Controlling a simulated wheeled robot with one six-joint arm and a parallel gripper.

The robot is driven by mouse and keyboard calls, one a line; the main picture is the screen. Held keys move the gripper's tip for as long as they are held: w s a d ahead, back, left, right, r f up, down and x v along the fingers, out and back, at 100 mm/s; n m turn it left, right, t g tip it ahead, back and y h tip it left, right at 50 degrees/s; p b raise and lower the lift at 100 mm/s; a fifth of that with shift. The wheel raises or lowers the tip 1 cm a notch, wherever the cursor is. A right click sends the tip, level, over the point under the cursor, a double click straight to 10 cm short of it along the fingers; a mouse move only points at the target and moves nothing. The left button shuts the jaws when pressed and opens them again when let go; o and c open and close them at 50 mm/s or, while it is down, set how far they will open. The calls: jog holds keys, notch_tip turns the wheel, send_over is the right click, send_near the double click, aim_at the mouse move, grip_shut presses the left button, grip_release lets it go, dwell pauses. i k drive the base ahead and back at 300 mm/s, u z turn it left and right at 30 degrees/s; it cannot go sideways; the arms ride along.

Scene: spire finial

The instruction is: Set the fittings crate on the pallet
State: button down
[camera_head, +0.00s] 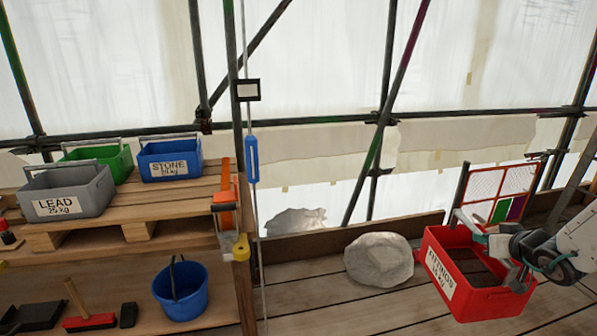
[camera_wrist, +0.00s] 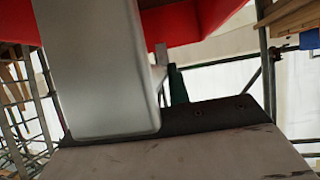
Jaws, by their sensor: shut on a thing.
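The red fittings crate (camera_head: 475,285), with a white label on its side, is at the lower right of the head view. My gripper (camera_head: 515,265) reaches in from the right and is shut on the crate; the exact grip point is partly hidden. I cannot tell whether the crate's bottom touches the boards. Red crate surfaces (camera_wrist: 190,22) also fill the top of the wrist view. The wooden pallet (camera_head: 137,232) is on the bench at the left. It bears a grey LEAD crate (camera_head: 68,192), a blue STONE crate (camera_head: 170,160) and a green crate (camera_head: 100,158).
A pale stone (camera_head: 379,260) lies on the boards left of the fittings crate. A scaffold post and a hanging blue scale (camera_head: 252,160) stand between it and the pallet. A blue bucket (camera_head: 181,290) and tools are under the pallet. The pallet's front right looks clear.

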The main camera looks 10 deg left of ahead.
aim_at(162, 199)
jog(key=u, duration=1.25)
